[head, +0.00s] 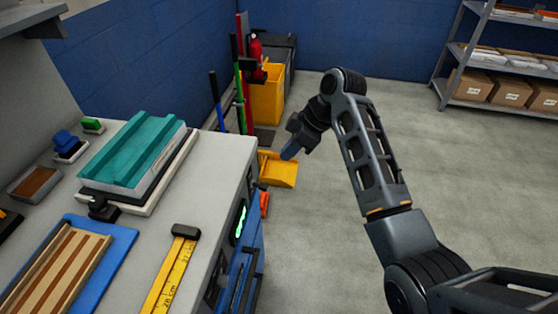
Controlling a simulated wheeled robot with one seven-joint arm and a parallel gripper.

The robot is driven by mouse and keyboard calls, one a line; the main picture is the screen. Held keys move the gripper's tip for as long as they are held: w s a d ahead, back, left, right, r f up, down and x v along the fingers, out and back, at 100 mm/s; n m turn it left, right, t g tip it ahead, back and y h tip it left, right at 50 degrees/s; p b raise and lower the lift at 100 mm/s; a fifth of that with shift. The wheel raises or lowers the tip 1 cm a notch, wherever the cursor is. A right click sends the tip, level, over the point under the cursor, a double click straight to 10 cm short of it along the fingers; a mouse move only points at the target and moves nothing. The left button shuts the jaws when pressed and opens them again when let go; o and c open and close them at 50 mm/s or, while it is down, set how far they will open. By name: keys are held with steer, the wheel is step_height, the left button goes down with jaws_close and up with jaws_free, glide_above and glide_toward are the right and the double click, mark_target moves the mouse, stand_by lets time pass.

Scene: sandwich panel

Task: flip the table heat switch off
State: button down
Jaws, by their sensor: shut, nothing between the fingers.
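My gripper (289,153) is in the upper middle of the head view, shut and empty, in front of the bench's far end and apart from it. The bench front (228,250) is seen at a steep slant. A dark panel with a lit green display (240,222) is on it. A small orange-red part (264,203) shows just beyond the display, by the bench front. I cannot make out the table heat switch or its position at this angle. My gripper is farther back than the display.
The bench top (212,160) holds a teal sandwich panel (132,152), a blue board (112,250) and a yellow ruler (170,280). A yellow dustpan (278,170) and yellow bin (267,100) stand beyond the bench. Shelves (480,55) stand back right. Open floor lies right of the bench.

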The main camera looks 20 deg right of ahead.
steer(key=shift+v, duration=1.15)
steer(key=shift+d+f, duration=0.1)
steer(key=s+a+f+m+t+h, duration=0.1)
steer(key=s+a+f+m+t, duration=0.25)
steer(key=s+f, duration=0.75)
steer(key=s+a+f+m+t+h, duration=0.1)
steer(key=s+f+m, duration=0.1)
steer(key=s, duration=0.4)
steer(key=s+f+m+t+h, duration=0.1)
steer(key=s+f+m, duration=0.1)
steer(key=s, duration=0.5)
steer(key=s+r+m+t+h, duration=0.25)
steer(key=s+r, duration=0.45)
steer(key=s, duration=0.6)
steer(key=s+r+t, duration=0.3)
steer(key=s+r, duration=0.6)
steer(key=r, duration=0.5)
steer(key=shift+s+m+t+y, duration=0.25)
steer(key=shift+m+t+y, duration=0.05)
steer(key=shift+m+y, duration=0.15)
